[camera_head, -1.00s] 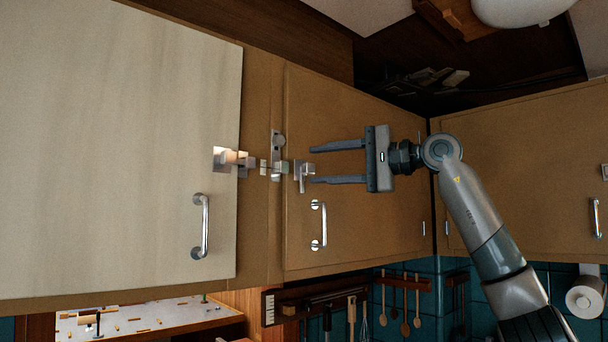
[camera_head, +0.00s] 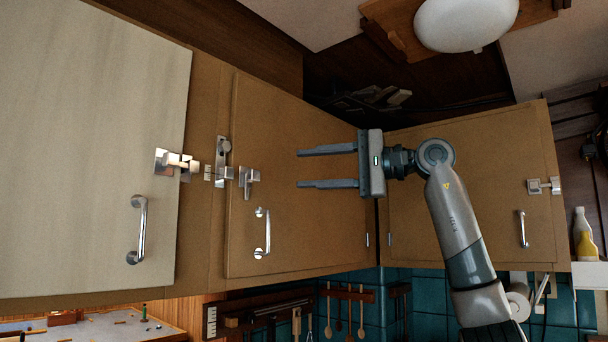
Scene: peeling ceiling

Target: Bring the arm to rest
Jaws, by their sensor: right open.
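My right gripper (camera_head: 328,168) is open and empty, with its two parallel fingers pointing left. It is held up in front of the middle brown cabinet door (camera_head: 290,200). My right arm (camera_head: 455,225) comes up from the lower right. The fingers appear to the right of the metal latch (camera_head: 249,180) and the door handle (camera_head: 262,233), apart from both in the picture. My left gripper is not in view.
A pale cabinet door (camera_head: 70,130) with a handle (camera_head: 138,230) fills the left. Another brown cabinet door (camera_head: 470,185) is behind my arm at right. Utensils (camera_head: 338,314) hang below. A white lamp (camera_head: 465,22) is on the ceiling.

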